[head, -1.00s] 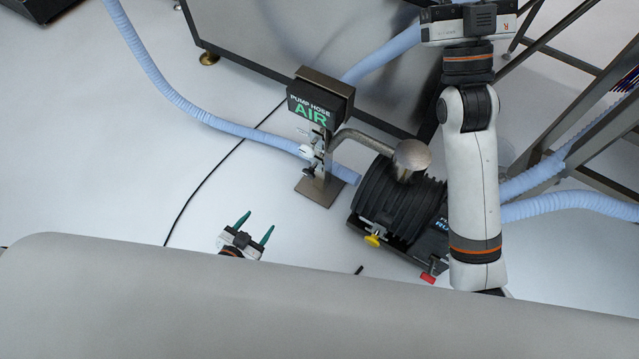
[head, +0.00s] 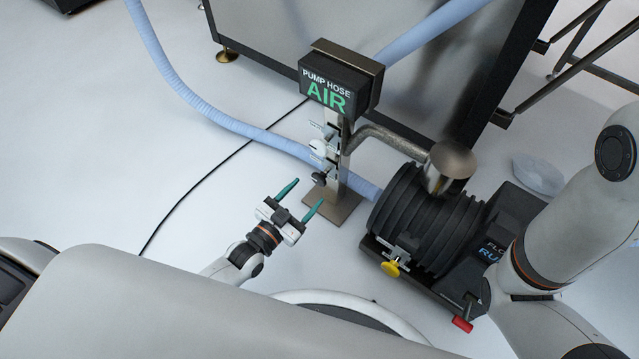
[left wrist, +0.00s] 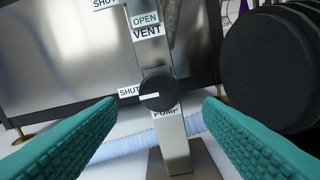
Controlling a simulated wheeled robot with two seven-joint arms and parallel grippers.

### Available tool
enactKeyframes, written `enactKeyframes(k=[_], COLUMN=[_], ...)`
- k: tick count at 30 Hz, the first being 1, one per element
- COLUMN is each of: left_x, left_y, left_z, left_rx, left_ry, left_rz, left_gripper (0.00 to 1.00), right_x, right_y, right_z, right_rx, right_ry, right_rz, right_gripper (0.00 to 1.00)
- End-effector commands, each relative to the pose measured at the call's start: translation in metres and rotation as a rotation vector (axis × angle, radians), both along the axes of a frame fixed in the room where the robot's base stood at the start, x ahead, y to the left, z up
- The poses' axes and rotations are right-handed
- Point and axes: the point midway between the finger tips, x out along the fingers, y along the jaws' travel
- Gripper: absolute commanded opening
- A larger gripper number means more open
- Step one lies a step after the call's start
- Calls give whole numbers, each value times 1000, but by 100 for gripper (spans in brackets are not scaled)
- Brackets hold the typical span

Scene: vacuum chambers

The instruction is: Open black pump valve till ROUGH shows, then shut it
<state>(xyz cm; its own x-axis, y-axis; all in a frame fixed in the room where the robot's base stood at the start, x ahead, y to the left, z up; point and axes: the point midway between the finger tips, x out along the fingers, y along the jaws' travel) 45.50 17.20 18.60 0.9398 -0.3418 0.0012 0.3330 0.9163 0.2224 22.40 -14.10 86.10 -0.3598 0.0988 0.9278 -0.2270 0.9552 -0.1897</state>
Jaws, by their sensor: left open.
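The black pump valve knob (head: 319,178) is low on the metal post beside the pump. In the left wrist view the knob (left wrist: 158,93) is round, and its white pointer line points left towards a SHUT label. A PUMP label below it is partly hidden. The display box (head: 340,85) on top of the post reads PUMP HOSE AIR. My left gripper (head: 309,191) is open and empty, its teal fingers pointing at the post. In the left wrist view the knob appears centred between the fingers, not gripped. My right gripper is out of view.
The black ribbed pump (head: 425,220), with a yellow knob (head: 390,268), stands right of the post. A blue hose (head: 210,119) runs behind.

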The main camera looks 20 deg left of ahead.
Motion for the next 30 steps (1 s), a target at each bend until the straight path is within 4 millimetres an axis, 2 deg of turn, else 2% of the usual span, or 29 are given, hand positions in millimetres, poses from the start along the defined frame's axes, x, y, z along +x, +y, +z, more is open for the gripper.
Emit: enactKeyframes(k=[3,9,14,22,23,30], left_x=[24,50,58,59,59,59], left_y=[-9,-18,-21,-21,-21,-21], left_z=[-4,-3,-1,-1,-1,-1], left_rx=[-2,-1,-1,1,1,1], left_ry=[-5,-1,1,2,2,2], left_rz=[0,1,0,0,0,0], left_gripper=[61,61,61,61,57,18], right_x=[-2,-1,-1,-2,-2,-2], right_y=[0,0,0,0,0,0], right_z=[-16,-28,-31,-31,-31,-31], right_rx=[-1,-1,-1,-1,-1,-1], right_ry=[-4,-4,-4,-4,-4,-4], right_rz=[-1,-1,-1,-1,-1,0], right_gripper=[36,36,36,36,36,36])
